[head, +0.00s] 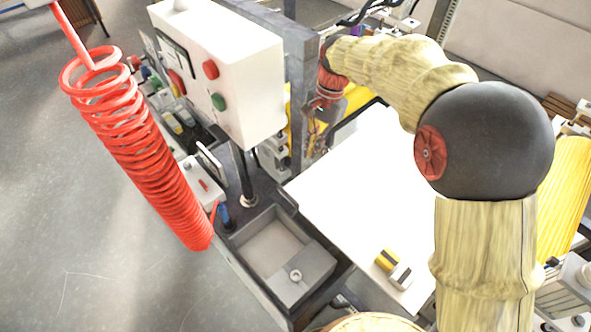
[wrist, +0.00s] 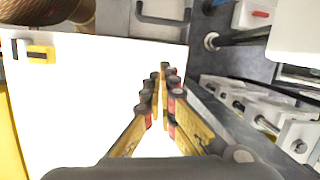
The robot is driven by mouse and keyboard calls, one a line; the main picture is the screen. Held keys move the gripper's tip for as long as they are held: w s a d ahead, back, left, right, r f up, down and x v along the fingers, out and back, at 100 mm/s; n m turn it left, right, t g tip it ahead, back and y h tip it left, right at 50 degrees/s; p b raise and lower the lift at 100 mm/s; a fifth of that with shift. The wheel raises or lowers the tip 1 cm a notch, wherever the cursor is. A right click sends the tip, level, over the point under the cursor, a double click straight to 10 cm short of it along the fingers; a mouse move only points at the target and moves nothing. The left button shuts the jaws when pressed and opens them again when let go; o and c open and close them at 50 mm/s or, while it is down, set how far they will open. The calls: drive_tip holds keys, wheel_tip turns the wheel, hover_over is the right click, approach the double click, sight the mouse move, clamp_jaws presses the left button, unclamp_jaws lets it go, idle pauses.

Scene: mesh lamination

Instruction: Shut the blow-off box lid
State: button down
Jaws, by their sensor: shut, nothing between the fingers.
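The grey metal box (head: 268,246), which I take as the blow-off box, stands low at the front in the head view. Its left part is an open hollow. A flat grey plate (head: 312,277) with a round ring knob (head: 295,275) covers its right part; I take this as the lid. My gripper (wrist: 163,78) is shut and empty in the wrist view, over a white sheet. In the head view it is far behind the box, by the grey post, and its fingers are mostly hidden.
A white control box (head: 220,75) with red and green buttons stands above the bench, left of the post (head: 303,95). A red coiled hose (head: 140,140) hangs at left. A white sheet (head: 365,190) bears yellow and striped blocks (head: 388,260).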

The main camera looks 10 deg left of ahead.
drive_tip(key=s+a+f+m, duration=0.1)
drive_tip(key=s+a+f, duration=0.1)
drive_tip(key=f, duration=0.3)
drive_tip(key=s+a+f+m+p, duration=0.1)
drive_tip(key=s+a+f, duration=0.1)
drive_tip(key=f, duration=0.3)
drive_tip(key=shift+s+f, duration=0.25)
drive_tip(key=shift+s, duration=0.2)
drive_tip(key=shift+a, duration=0.15)
